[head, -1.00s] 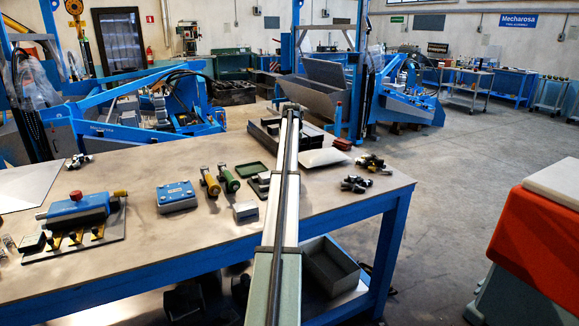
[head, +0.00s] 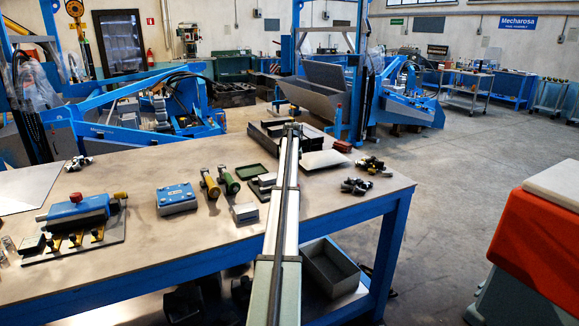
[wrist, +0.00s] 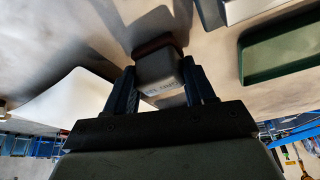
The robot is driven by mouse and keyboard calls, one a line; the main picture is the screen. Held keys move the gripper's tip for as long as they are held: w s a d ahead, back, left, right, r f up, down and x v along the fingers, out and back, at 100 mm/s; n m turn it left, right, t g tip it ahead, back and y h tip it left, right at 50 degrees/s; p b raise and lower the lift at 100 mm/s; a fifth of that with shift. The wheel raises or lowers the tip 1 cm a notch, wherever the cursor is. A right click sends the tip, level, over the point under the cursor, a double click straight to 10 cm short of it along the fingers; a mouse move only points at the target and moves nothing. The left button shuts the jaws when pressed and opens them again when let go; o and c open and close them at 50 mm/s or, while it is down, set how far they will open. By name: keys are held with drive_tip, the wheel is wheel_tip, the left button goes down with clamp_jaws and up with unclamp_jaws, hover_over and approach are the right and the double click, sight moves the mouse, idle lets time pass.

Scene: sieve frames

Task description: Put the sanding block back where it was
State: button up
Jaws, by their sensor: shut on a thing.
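The sanding block (wrist: 162,88) shows in the wrist view as a small grey block with faint lettering and a dark red-brown layer at its far side. My gripper (wrist: 159,68) is shut on it, with one dark finger on each side. Bare tabletop and a dark shadow lie beyond the block; I cannot tell whether it touches the table. In the head view my arm reaches over the workbench (head: 150,237), and its end hides the gripper and the block.
A white pad (head: 323,159) lies right of my arm and a green tray (head: 250,171) left of it. A black tray (head: 262,137) stands behind the arm's end, a red-brown block (head: 342,146) beside it. Metal clamps (head: 356,186) lie near the right edge.

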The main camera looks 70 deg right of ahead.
drive_tip(key=o, duration=0.9)
drive_tip(key=shift+o, duration=0.2)
drive_tip(key=shift+r, duration=0.1)
drive_tip(key=v, duration=1.2)
